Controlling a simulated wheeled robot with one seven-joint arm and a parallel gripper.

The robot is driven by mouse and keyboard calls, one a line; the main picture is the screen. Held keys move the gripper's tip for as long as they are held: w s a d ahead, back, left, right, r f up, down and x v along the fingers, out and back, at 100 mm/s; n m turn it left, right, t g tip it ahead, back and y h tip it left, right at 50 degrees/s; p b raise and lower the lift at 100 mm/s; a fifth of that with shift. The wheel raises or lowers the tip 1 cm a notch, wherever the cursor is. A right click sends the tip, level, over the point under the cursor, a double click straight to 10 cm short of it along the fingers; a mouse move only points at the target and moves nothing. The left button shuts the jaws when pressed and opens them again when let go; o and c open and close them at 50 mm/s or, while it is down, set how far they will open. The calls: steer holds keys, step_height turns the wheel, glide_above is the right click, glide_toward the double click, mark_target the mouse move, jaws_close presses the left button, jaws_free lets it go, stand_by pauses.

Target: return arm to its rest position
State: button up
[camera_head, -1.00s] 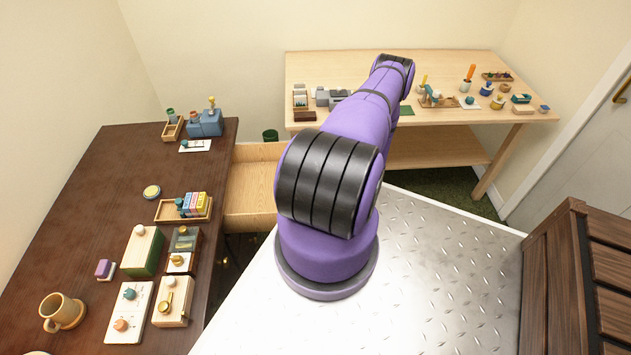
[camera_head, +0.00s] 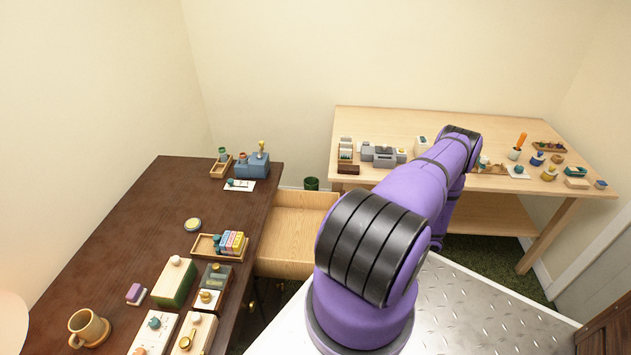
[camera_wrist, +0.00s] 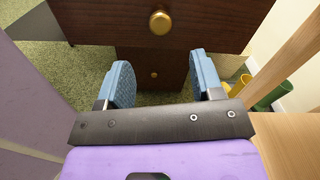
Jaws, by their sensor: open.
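My gripper (camera_wrist: 163,85) shows in the wrist view with its two blue fingers spread apart and nothing between them. Beyond the fingers is a dark wooden drawer front with a round brass knob (camera_wrist: 160,22); a second knob shows lower down. In the head view my purple arm reaches up and to the right across the light wooden table, and its far end and the gripper are hidden.
A dark desk (camera_head: 120,215) at left carries a mug (camera_head: 88,328), boxes and small items. An open wooden drawer (camera_head: 295,225) sticks out beside it. The light table (camera_head: 400,118) holds several small objects. A green bin (camera_head: 311,184) stands behind the drawer.

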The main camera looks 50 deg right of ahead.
steer(key=w+d+r+n+g+y, duration=0.15)
steer(key=w+r+n+g, duration=0.25)
steer(key=w+r, duration=0.5)
steer(key=w+r+n+g+y, duration=0.25)
steer(key=w+r+g, duration=0.2)
steer(key=r, duration=0.75)
steer(key=w+a+r+n+g+h, duration=0.2)
steer(key=w+a+r+n+g, duration=0.3)
steer(key=r, duration=0.6)
steer(key=w+a+r+n+g+h, duration=0.1)
steer(key=w+a+r+n+h, duration=0.15)
steer(key=w+a+r, duration=0.65)
steer(key=s+a+r+n+g+h, duration=0.1)
steer(key=s+a+r+n+h, duration=0.15)
steer(key=a+r, duration=0.6)
steer(key=s+a+r+n+h, duration=0.15)
steer(key=a+r+n, duration=0.25)
steer(key=a+r, duration=0.4)
steer(key=s+a+r+n+t+h, duration=0.2)
steer(key=s+a+r+n, duration=0.1)
steer(key=s+a, duration=0.4)
steer(key=s+a+r+n+t+h, duration=0.2)
steer(key=s+a+r+n+t, duration=0.1)
steer(key=s+a+r, duration=0.3)
steer(key=shift+s+a, duration=0.5)
steer(key=shift+s, duration=0.75)
